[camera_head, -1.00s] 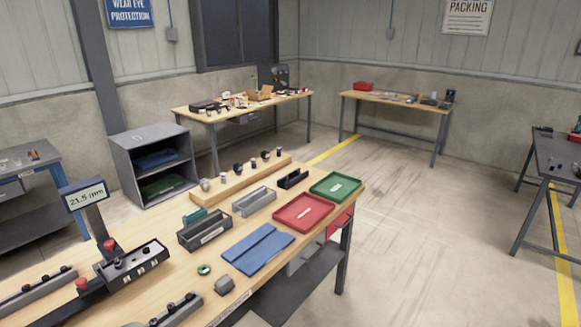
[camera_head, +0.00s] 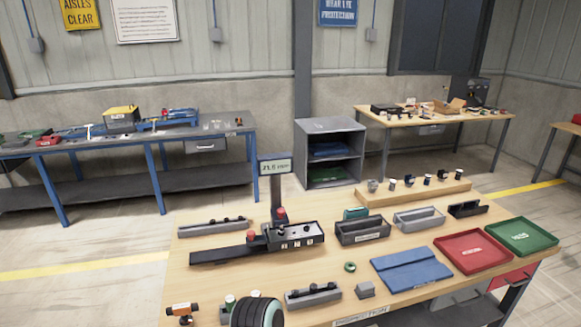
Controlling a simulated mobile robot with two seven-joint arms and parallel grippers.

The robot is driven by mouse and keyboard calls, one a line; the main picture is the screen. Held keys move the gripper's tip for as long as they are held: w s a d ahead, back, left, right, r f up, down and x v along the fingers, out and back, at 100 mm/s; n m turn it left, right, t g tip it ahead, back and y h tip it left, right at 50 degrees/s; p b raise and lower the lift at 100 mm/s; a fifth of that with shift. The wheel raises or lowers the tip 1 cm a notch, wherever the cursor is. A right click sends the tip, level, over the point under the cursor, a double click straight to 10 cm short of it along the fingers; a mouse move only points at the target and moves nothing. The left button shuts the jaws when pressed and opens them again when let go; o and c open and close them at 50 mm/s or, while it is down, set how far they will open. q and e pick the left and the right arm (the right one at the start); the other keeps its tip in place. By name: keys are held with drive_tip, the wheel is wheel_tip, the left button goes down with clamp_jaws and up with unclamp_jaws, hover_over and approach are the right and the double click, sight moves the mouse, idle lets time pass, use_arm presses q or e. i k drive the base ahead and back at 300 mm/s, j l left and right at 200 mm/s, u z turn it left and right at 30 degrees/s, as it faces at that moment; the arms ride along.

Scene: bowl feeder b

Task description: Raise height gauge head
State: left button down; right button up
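The height gauge (camera_head: 294,237) stands on the near wooden bench (camera_head: 215,285), left of its middle. It has a black control block with knobs and white markings. A dark post behind the block carries a display (camera_head: 276,167) that seems to read 21.5 mm. A red-topped part (camera_head: 281,215) sits at the foot of the post. A long dark bar (camera_head: 215,254) runs left from the block. I cannot tell which part is the head.
Grey bins (camera_head: 362,231), a blue mat (camera_head: 411,270), a red tray (camera_head: 472,252) and a green tray (camera_head: 521,237) fill the bench's right side. A rounded black and teal thing (camera_head: 257,313), partly cut off, is at the bottom edge. A grey shelf (camera_head: 331,152) stands behind.

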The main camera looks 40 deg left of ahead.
sight(279, 216)
drive_tip(key=u, duration=1.35)
